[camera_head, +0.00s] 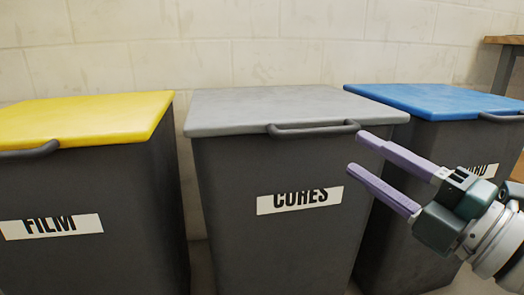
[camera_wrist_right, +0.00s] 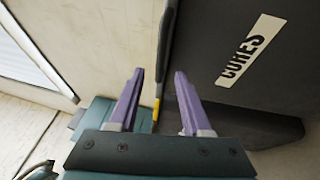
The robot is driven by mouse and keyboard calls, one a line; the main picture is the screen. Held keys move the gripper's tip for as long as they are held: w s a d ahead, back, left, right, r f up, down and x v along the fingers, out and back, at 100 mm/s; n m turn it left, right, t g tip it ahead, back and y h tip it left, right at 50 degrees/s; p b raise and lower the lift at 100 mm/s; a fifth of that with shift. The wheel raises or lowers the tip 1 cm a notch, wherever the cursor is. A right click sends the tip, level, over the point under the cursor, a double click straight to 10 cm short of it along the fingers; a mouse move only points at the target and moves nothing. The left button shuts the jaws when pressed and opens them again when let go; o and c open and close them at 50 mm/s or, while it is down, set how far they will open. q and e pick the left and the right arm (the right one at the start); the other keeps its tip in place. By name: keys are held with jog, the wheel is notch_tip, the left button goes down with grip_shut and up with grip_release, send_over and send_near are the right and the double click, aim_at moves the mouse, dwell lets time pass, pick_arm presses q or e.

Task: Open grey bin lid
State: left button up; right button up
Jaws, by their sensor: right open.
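The grey lid (camera_head: 280,108) lies flat and closed on the middle bin (camera_head: 250,240), which has a white label reading CORES. A dark bar handle (camera_head: 314,129) runs along the lid's front edge. My right gripper (camera_head: 358,151) is open and empty, in front of the bin's right side. Its upper fingertip is close to the right end of the handle; I cannot tell if they touch. My left gripper is not in view.
A bin with a yellow lid (camera_head: 90,118) labelled FILM stands on the left. A bin with a blue lid (camera_head: 435,100) stands on the right, partly behind my right arm. A pale block wall (camera_head: 260,45) is close behind. A wooden table (camera_head: 507,41) shows at the top right.

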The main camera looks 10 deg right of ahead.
aim_at(324, 134)
jog(key=b+x, duration=0.2)
jog(key=x, duration=0.6)
jog(key=shift+w+a, duration=0.15)
pick_arm(q)
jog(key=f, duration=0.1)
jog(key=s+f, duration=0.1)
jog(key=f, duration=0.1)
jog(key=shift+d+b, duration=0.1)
jog(key=shift+b, duration=0.2)
pick_arm(e)
jog(key=shift+w+a, duration=0.15)
jog(key=shift+w, duration=0.2)
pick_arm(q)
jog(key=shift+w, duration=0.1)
pick_arm(e)
grip_shut()
jog(key=shift+r, duration=0.1)
